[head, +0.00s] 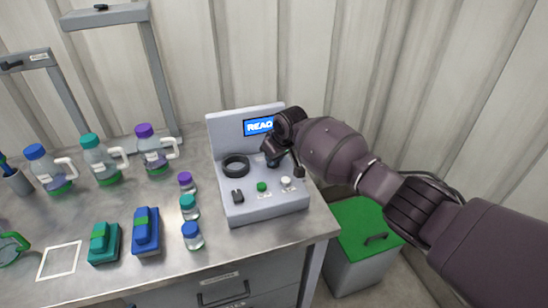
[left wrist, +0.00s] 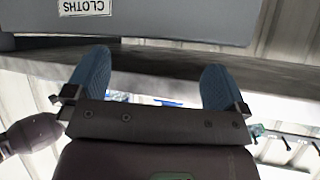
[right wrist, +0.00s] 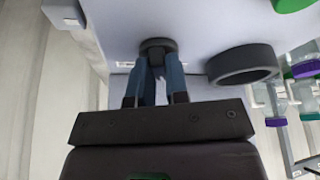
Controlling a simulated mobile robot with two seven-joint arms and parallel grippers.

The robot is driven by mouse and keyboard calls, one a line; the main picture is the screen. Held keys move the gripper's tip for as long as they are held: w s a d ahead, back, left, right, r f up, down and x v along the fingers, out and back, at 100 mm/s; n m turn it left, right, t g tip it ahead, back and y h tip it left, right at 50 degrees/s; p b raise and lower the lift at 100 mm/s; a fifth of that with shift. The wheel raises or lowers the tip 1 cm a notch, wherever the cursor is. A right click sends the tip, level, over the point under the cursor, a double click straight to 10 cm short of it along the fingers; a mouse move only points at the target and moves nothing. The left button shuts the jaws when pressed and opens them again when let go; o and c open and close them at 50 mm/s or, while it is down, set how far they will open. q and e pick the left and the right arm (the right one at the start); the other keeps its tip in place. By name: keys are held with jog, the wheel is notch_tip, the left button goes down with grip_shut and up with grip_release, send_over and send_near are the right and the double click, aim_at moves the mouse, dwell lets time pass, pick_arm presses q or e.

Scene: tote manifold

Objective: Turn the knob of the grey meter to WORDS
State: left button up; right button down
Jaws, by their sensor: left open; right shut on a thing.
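The grey meter (head: 265,207) stands at the right end of the metal bench, with a blue screen (head: 258,126) reading READ on its upright back. My right gripper (head: 273,157) reaches in from the right and covers the knob in the head view. In the right wrist view its two blue fingers (right wrist: 155,70) are shut on the dark round knob (right wrist: 157,46). The label beside the knob is too small to read.
The meter also carries a black ring (head: 236,166), a small black switch (head: 237,197), a green button (head: 262,187) and a white button (head: 286,183). Small bottles (head: 190,207) stand just left of it. A green-lidded bin (head: 365,228) stands right of the bench.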

pick_arm(q)
jog(key=shift+s+f, duration=0.4)
jog(key=shift+f, duration=0.2)
pick_arm(e)
jog(key=shift+f+n+g+y, duration=0.2)
jog(key=shift+n+g+y, duration=0.15)
jog(key=shift+n, duration=0.55)
pick_arm(q)
jog(key=shift+w, duration=0.1)
pick_arm(e)
jog(key=c, duration=1.1)
grip_release()
pick_arm(q)
jog(key=shift+w+r, duration=0.15)
jog(key=shift+w, duration=0.1)
pick_arm(e)
jog(key=shift+r, duration=0.15)
